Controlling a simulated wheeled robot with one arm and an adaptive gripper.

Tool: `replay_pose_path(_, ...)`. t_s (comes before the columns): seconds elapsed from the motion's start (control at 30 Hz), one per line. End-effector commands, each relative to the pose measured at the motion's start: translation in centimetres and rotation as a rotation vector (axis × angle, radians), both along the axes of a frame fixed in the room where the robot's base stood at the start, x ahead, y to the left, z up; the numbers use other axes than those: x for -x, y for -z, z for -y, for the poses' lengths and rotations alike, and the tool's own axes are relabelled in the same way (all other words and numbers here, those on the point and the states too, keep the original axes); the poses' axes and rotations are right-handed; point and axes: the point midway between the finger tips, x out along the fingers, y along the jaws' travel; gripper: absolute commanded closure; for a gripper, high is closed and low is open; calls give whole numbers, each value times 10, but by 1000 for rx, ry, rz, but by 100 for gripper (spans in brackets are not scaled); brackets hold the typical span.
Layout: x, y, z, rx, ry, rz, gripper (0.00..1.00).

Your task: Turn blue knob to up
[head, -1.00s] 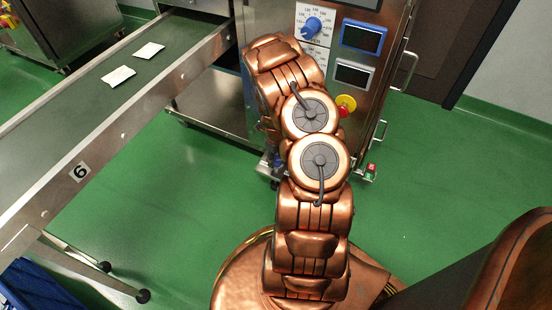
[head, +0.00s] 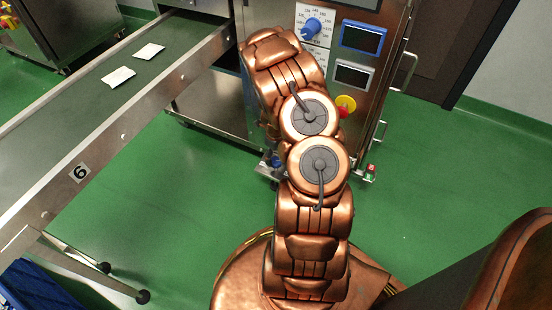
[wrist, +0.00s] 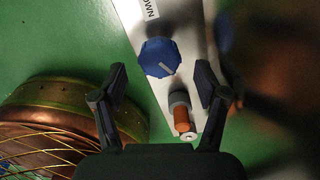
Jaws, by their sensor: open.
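A blue knob (wrist: 160,57) sits on a narrow metal panel in the wrist view, with a faint pale pointer line on its face. A partly cut-off label (wrist: 149,9) reading "OWN" is beyond it. My gripper (wrist: 161,76) is open, with its two black fingers apart on either side of the knob's near side, holding nothing. Whether they touch it cannot be told. In the head view my arm hides the gripper; a small blue part (head: 276,161) shows beside the arm. Another blue knob (head: 312,27) sits on a numbered dial on the machine front.
An orange-brown cylinder with a grey collar (wrist: 182,113) stands on the panel near the right finger. The machine has two screens (head: 362,37), a red-and-yellow button (head: 345,104) and a handle (head: 405,72). A conveyor (head: 75,110) carries two white packets. Green floor is open at right.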

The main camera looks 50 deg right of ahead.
Motion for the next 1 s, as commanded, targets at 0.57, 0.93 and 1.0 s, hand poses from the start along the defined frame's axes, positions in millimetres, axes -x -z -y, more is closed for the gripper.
replay_pose_path(0.57,0,-82,0,1,0,1,27)
replay_pose_path(0.93,1,-96,-1,-2,0,-2,27)
replay_pose_path(1.0,1,-95,-1,-2,0,-2,27)
